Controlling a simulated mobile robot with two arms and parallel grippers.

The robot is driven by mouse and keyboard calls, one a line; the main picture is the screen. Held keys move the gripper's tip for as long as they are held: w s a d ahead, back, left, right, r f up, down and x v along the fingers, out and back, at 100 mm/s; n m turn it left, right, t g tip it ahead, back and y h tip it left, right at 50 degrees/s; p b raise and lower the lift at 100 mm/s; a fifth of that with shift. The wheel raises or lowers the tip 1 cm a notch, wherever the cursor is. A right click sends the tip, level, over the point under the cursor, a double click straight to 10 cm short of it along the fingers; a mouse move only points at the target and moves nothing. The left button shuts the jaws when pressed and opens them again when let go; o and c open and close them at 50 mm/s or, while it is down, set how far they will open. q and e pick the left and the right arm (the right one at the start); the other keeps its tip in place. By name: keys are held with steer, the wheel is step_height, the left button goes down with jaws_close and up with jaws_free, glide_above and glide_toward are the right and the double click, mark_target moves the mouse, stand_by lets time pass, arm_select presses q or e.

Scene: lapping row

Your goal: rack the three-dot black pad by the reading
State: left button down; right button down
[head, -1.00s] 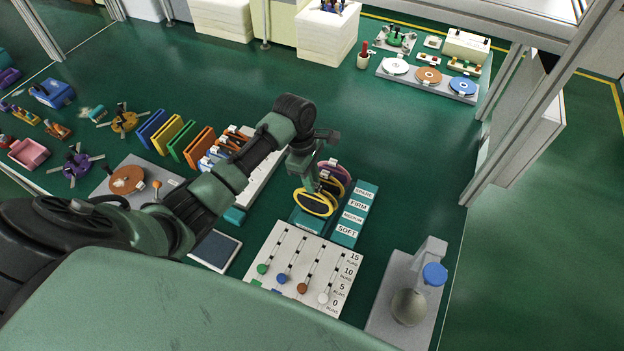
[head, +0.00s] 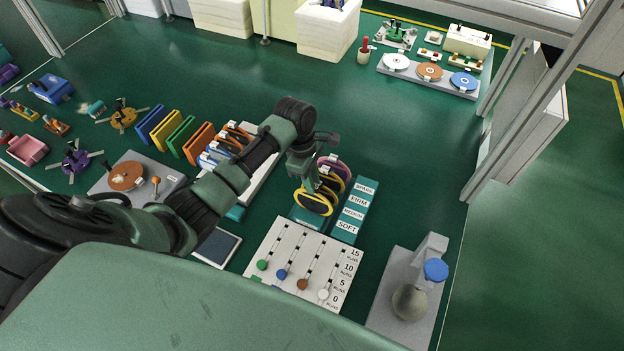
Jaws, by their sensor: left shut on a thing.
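The teal rack (head: 345,232) stands right of centre, with slots labelled SPARE, FIRM, MEDIUM and SOFT. Round pads stand upright in or just over it: a yellow-rimmed dark pad (head: 313,204) in front, another yellow rim close behind it, and a purple pad (head: 336,164) at the back. My left gripper (head: 318,187) points down at the yellow-rimmed pads and is shut on one, seemingly the front one. The fingers hide where they grip. I cannot make out any dots. The white gauge board (head: 300,262) with coloured sliders and a 0 to 15 scale lies in front. My right gripper is out of view.
Coloured upright frames (head: 180,138) and a white rack of pads stand left of my arm. A grey plate with a copper disc (head: 127,176) lies farther left. Open green floor lies behind the rack.

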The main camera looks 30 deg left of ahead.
arm_select(q)
steer(key=shift+f, duration=0.6)
steer(key=shift+r, duration=0.2)
steer(key=shift+r+p, duration=0.5)
steer(key=shift+r, duration=0.95)
steer(key=shift+f+b, duration=0.5)
steer(key=shift+f, duration=1.1)
stand_by(0.5)
steer(key=c, duration=1.3)
jaws_free()
steer(key=shift+o, duration=0.2)
steer(key=shift+s, duration=0.1)
steer(key=shift+f, duration=0.1)
